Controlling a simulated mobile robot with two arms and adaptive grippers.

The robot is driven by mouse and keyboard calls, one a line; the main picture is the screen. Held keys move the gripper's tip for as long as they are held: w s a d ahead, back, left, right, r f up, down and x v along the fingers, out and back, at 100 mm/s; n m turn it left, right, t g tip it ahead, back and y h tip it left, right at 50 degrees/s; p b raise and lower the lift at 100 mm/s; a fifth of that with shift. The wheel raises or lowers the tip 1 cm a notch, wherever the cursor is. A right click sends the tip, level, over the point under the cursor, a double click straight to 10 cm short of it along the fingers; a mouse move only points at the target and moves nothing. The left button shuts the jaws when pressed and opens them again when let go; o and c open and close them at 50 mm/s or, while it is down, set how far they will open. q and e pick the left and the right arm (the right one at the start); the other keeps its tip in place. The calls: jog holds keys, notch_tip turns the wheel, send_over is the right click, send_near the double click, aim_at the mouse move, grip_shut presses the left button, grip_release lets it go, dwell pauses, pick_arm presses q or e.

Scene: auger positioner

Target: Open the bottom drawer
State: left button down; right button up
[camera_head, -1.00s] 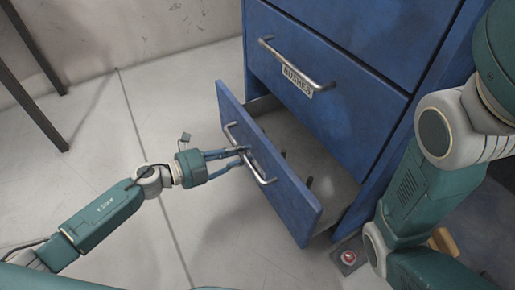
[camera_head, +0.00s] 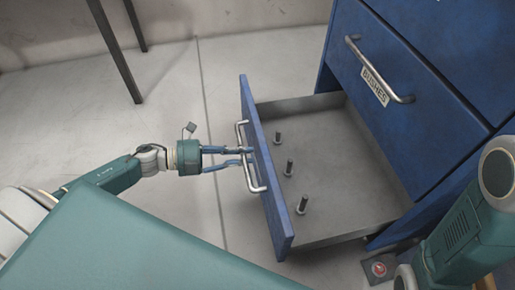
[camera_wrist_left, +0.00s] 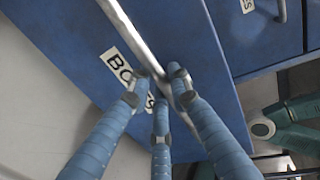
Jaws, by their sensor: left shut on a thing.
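The bottom drawer (camera_head: 262,170) of the blue cabinet stands well open, its grey inside showing. Several upright dark bolts (camera_head: 289,168) stand on its floor. My left gripper (camera_head: 247,157) is shut on the drawer's metal handle (camera_head: 242,135). The left wrist view shows its blue fingers (camera_wrist_left: 165,90) around the handle bar (camera_wrist_left: 140,45), in front of a white label (camera_wrist_left: 122,68) on the drawer front that they partly cover. My right arm (camera_head: 460,235) shows at the right edge; its gripper is out of view.
The drawer above, with a handle (camera_head: 385,75) and a label (camera_head: 375,86) reading "BUSHES", is closed. A small plate with a red button (camera_head: 379,268) lies on the floor by the cabinet. Dark legs (camera_head: 115,50) stand at the back left. The floor left of the drawer is clear.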

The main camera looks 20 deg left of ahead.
pick_arm(q)
jog(key=shift+f+v, duration=0.15)
jog(key=shift+v, duration=0.55)
jog(key=shift+f+v, duration=0.1)
jog(key=shift+v, duration=0.55)
jog(key=c, duration=1.6)
grip_release()
jog(key=shift+c, duration=0.2)
jog(key=v, duration=1.2)
jog(key=shift+s+a, duration=0.1)
